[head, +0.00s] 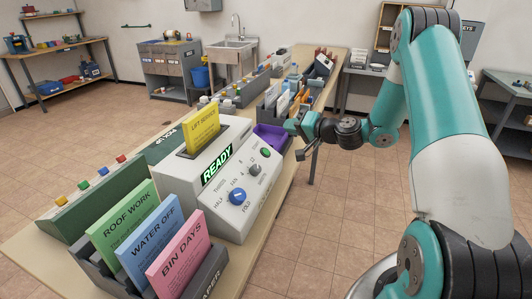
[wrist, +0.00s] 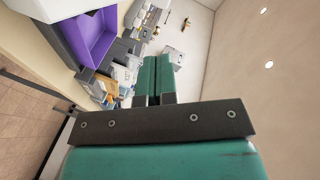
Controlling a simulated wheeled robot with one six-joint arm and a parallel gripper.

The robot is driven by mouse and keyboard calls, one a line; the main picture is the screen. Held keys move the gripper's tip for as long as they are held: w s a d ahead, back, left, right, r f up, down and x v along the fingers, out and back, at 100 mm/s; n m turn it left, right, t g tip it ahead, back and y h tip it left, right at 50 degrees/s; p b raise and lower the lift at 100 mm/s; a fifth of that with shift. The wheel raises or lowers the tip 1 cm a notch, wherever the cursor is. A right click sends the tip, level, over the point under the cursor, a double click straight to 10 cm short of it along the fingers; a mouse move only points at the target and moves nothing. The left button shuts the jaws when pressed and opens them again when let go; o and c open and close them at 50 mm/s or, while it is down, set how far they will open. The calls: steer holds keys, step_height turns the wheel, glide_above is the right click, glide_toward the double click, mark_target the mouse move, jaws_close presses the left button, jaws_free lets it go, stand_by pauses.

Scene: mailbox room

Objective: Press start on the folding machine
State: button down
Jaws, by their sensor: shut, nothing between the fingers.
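The folding machine (head: 200,190) is a white box on the long table, with a lit display reading READY (head: 217,165). Its sloping front panel carries a large blue knob (head: 238,197), a smaller grey knob (head: 254,169) and a green button (head: 265,153). A yellow LIFT SERVICE sheet (head: 202,130) stands in its top. My gripper (head: 291,127) is beyond the panel's far end, near the purple tray (head: 272,139), apart from the button. In the wrist view its teal fingers (wrist: 157,66) are together and empty, and the purple tray (wrist: 92,38) lies to their left.
A rack of green, blue and pink sheets (head: 210,280) stands in front of the machine. A green machine with coloured buttons (head: 100,205) is on the left. More holders of papers (head: 285,100) stand farther along the table. The tiled floor (head: 320,225) right of the table is clear.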

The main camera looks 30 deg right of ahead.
mark_target(266, 152)
steer(key=w+a+f+b, duration=0.1)
steer(key=f, duration=0.1)
steer(key=w+a+f+b, duration=0.1)
steer(key=f, duration=0.1)
steer(key=w+f+b, duration=0.1)
steer(key=f, duration=0.1)
steer(key=shift+w+a+f, duration=0.2)
steer(key=shift+a+f, duration=0.1)
steer(key=shift+a, duration=0.1)
steer(key=shift+w+a+f+b, duration=0.2)
steer(key=shift+w+f+b, duration=0.1)
steer(key=shift+f+b, duration=0.05)
stand_by(1.6)
steer(key=shift+w+a+f+b, duration=0.15)
steer(key=shift+w+f+b, duration=0.05)
steer(key=shift+f+b, duration=0.2)
steer(key=shift+w+a+f+b, duration=0.1)
steer(key=shift+f+b, duration=0.15)
steer(key=shift+b, duration=0.1)
stand_by(0.6)
stand_by(0.4)
steer(key=shift+s+d+r, duration=0.25)
steer(key=shift+s+r, duration=0.1)
steer(key=shift+r, duration=0.3)
